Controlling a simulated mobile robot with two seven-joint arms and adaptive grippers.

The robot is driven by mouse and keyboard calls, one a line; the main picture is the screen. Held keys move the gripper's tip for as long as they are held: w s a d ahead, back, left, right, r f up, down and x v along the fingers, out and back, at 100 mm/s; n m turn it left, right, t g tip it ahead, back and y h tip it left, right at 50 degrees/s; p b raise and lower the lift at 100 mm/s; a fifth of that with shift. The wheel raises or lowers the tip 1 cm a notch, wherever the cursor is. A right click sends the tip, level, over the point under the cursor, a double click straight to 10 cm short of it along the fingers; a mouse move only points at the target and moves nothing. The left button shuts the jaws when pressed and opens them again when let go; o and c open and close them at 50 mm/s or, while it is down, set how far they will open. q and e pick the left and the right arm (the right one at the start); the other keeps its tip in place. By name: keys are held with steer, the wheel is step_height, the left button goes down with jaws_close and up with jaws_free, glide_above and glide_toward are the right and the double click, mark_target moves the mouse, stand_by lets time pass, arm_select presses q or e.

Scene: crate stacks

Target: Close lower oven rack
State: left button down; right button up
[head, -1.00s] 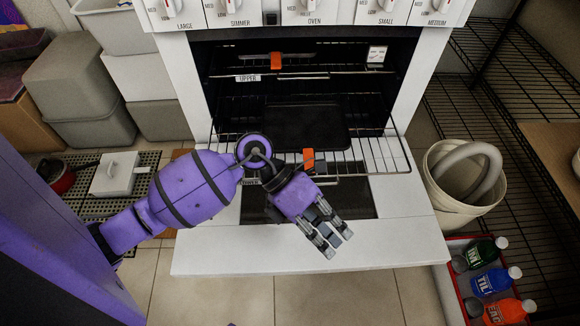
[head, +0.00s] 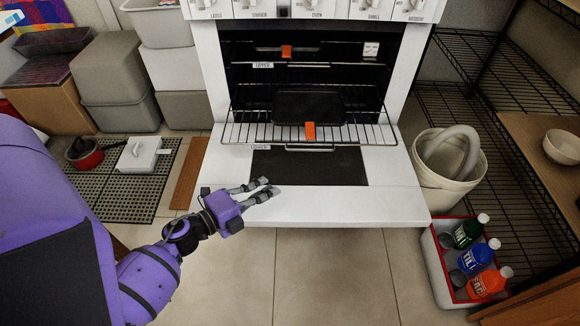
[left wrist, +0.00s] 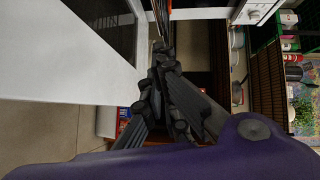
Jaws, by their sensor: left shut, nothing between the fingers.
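The lower oven rack (head: 365,134) is a wire rack that sticks out of the oven above the open door (head: 395,200). An orange tag (head: 310,131) is at its front, and a dark pan (head: 300,105) sits on it toward the back. My left gripper (head: 268,187) is over the left front part of the door, in front of and left of the rack, apart from it. It is shut and empty. In the left wrist view, its fingers (left wrist: 163,62) point beside the white door panel. My right gripper is not in view.
The upper rack (head: 330,66) with an orange tag is inside the oven. A white bucket (head: 425,180) and a red crate (head: 440,240) with bottles stand right of the door. A black mat (head: 115,190) with a red pot lies left. Floor in front is clear.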

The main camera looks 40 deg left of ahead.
arm_select(q)
steer(key=w+a+f+b, duration=0.1)
steer(key=w+f+b, duration=0.1)
steer(key=w, duration=1.1)
steer(key=shift+w+a+f+n+y+b, duration=0.3)
steer(key=shift+a+y+b, duration=0.1)
steer(key=shift+b, duration=0.25)
